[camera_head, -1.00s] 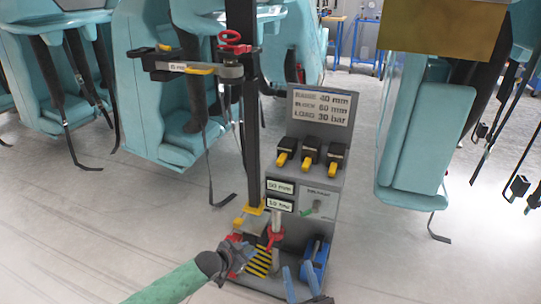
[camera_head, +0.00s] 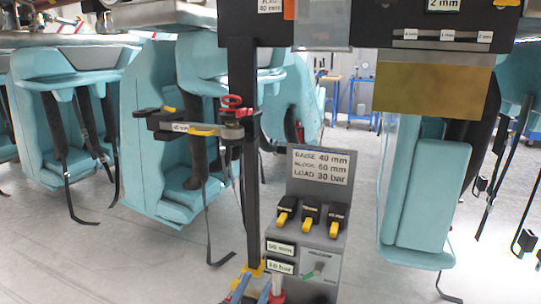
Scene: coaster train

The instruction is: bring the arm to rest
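My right gripper is out of view.
A black post (camera_head: 241,150) carries a side arm with a red handwheel (camera_head: 232,101). The stand has a sign (camera_head: 321,165) and yellow-tipped black switches (camera_head: 311,217). Turquoise seats (camera_head: 430,200) hang on both sides. A brass-coloured plate (camera_head: 433,88) hangs at upper right. Grey floor is open at left.

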